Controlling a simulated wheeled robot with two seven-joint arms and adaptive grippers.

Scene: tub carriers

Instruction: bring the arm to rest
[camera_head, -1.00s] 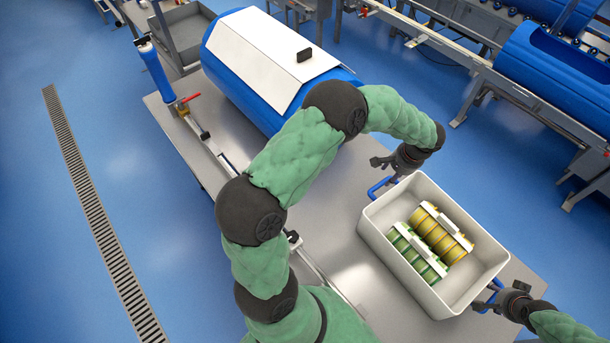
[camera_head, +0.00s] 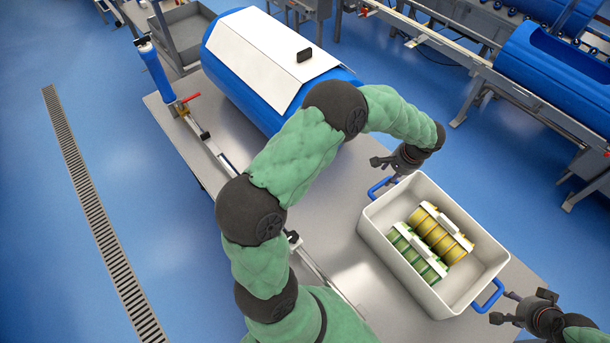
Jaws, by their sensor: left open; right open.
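My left gripper (camera_head: 385,163) is open and empty just above the blue handle (camera_head: 379,188) at the far left end of the white tub (camera_head: 375,229). My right gripper (camera_head: 503,309) is open and empty, apart from the blue handle (camera_head: 489,297) at the tub's near right end. The tub stands upright on the grey metal table (camera_head: 341,229). In it lie a yellow carrier (camera_head: 437,237) and a green carrier (camera_head: 411,258), side by side, each with a white bar on top. My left arm's green links cross the middle of the view.
A blue drum with a white lid (camera_head: 268,50) stands on the table behind my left arm. A blue cylinder with a red lever (camera_head: 159,77) stands at the table's left corner. A conveyor (camera_head: 480,75) is at the upper right. The blue floor to the left is open, with a drain (camera_head: 95,215).

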